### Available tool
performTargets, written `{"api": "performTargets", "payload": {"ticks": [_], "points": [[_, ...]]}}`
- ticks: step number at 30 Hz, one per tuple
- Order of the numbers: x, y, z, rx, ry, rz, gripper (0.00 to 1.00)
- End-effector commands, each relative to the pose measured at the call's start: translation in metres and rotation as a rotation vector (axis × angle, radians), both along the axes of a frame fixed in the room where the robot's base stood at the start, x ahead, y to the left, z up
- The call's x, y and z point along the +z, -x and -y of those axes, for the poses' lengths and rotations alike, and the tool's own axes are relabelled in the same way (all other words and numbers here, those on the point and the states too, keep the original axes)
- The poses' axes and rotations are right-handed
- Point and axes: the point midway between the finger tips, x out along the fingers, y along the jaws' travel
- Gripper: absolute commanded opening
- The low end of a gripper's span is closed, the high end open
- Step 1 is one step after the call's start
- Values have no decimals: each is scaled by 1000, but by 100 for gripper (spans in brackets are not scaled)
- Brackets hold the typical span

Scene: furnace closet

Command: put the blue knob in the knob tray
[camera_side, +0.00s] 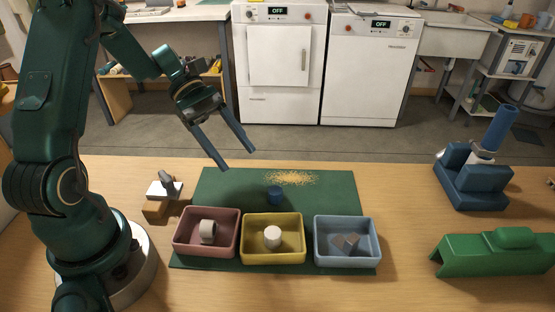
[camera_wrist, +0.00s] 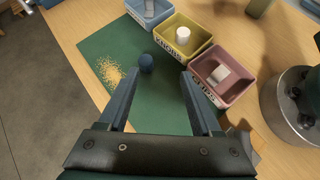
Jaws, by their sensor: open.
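The blue knob (camera_side: 274,195) stands on the green mat (camera_side: 230,190), behind the yellow tray. It also shows in the wrist view (camera_wrist: 146,62), beyond my fingertips and between their lines. The yellow tray (camera_side: 274,259) holds a white cylinder (camera_side: 272,236); its label in the wrist view appears to read KNOBS (camera_wrist: 175,43). My gripper (camera_side: 239,159) is open and empty, above and to the left of the knob in the side view. In the wrist view its two fingers (camera_wrist: 158,77) are spread wide.
A pink tray (camera_side: 205,251) with a pale ring-like part is left of the yellow one. A light blue tray (camera_side: 347,261) with a grey block is right. Tan grains (camera_side: 291,178) lie behind the knob. A blue device (camera_side: 472,180) and green cover (camera_side: 497,254) stand far right.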

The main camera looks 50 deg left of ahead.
Motion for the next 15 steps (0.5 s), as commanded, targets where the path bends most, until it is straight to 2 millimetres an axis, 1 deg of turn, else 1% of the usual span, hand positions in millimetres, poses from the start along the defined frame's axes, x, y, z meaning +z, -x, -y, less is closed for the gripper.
{"api": "performTargets", "payload": {"ticks": [1, 6, 9, 15], "points": [[10, 6, 10, -83, -73, 45, 66], [30, 31, 35, -360, -315, 202, 66], [40, 47, 45, -519, -451, 304, 66], [56, 77, 56, -821, -718, 535, 66]]}}
